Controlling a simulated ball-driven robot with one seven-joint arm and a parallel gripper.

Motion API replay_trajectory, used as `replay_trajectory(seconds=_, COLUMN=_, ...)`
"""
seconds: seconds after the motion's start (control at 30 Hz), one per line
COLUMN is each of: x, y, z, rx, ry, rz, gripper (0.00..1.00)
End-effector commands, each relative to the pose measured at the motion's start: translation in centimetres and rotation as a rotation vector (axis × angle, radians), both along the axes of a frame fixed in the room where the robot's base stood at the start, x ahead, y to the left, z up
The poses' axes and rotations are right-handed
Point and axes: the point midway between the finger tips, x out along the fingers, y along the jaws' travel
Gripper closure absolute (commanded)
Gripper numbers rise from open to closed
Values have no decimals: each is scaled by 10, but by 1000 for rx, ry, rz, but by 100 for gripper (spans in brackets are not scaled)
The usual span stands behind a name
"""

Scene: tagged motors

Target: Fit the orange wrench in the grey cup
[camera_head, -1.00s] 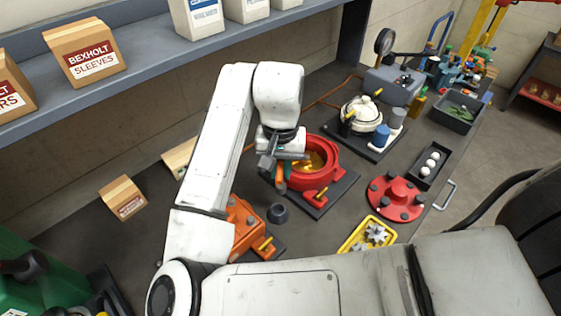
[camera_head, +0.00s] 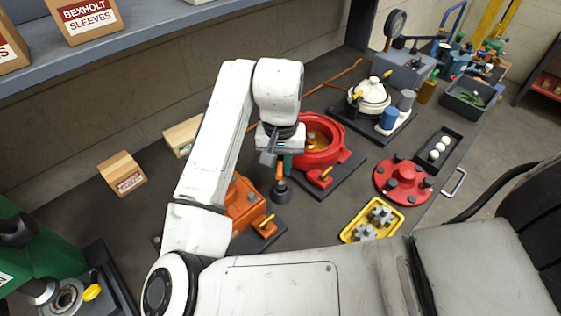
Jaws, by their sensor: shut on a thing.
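My gripper (camera_head: 281,160) is shut on the orange wrench (camera_head: 281,183), just left of the red motor. The wrench hangs upright below the jaws, and its upper part is hidden by the gripper. The small dark grey cup (camera_head: 281,196) stands on the bench directly under it. The wrench's lower end meets the cup's mouth in the picture. I cannot tell how deep inside it sits.
The red motor housing (camera_head: 343,155) stands close on the right. An orange motor (camera_head: 245,207) is at the left, partly behind my arm. A yellow tray (camera_head: 349,232) with grey gears and a red flanged part (camera_head: 405,181) lie farther right.

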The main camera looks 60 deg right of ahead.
Motion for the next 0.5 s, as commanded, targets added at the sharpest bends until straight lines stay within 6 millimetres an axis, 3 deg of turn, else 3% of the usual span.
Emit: replay_trajectory(seconds=0.5, x=0, y=0, z=-3, rx=0, ry=1, rz=0, gripper=100)
